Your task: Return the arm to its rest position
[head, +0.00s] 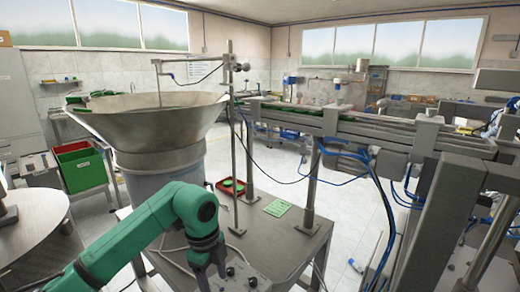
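My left arm is green and comes in from the lower left of the head view, bent at an elbow-like joint. Its gripper (211,278) points down at the bottom edge, in front of the metal table (285,240) and beside a grey box with dark knobs (243,277). The fingertips are cut off or too dark to read, so I cannot tell whether it is open or whether it touches the box. No held thing shows. My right arm and gripper are not in view.
A wide metal feeder bowl (150,118) stands behind my arm. A thin upright pole (233,150) and a conveyor (330,122) rise by the table. A red tray (219,186) holds green caps, near a green card (277,208). Blue cables hang at the right.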

